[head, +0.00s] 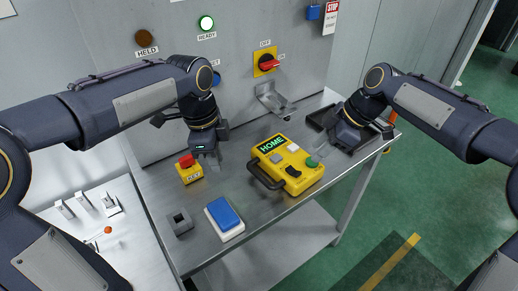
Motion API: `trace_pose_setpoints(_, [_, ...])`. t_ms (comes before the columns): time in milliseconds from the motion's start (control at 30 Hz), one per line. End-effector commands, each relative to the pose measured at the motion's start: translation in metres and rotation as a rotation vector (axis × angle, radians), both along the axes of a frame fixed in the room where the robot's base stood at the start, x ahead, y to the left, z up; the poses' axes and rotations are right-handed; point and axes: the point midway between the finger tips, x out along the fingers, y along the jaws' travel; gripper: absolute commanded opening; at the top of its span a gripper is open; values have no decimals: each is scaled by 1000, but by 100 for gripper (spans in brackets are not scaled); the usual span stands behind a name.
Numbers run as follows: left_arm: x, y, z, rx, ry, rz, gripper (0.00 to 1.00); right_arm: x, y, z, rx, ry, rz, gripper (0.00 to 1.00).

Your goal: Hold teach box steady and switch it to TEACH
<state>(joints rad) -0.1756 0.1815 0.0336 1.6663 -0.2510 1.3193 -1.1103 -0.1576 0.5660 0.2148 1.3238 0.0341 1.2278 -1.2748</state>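The teach box (298,181) is yellow with a black handle at its left side and lies on the metal table. Its green display (272,143) reads HOME. It has a grey button, a black switch (293,171) and a green button (312,161) near its right edge.
The small yellow box with a red top (188,170), a blue-topped block (224,216) and a grey socket (180,223) stand on the table (255,217). The wall panel has a red rotary switch (268,64) above a metal bracket (273,100).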

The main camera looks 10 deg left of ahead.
Motion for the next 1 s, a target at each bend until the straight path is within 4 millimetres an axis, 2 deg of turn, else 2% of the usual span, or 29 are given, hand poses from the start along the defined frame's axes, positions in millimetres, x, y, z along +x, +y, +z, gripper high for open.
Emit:
trace_pose_setpoints(33, [18, -10, -7, 29, 23, -113, 19, 0, 0, 0, 0, 0, 0, 36])
trace_pose_setpoints(200, [63, -38, -26, 110, 87, -473, 19, 0, 0, 0, 0, 0, 0, 36])
trace_pose_setpoints(400, [94, -66, -50, 159, 157, -767, 19, 0, 0, 0, 0, 0, 0, 36])
trace_pose_setpoints(667, [103, -77, -67, 175, 191, -892, 19, 0, 0, 0, 0, 0, 0, 36])
trace_pose_setpoints(1000, [94, -70, -116, 174, 192, -891, 19, 0, 0, 0, 0, 0, 0, 36])
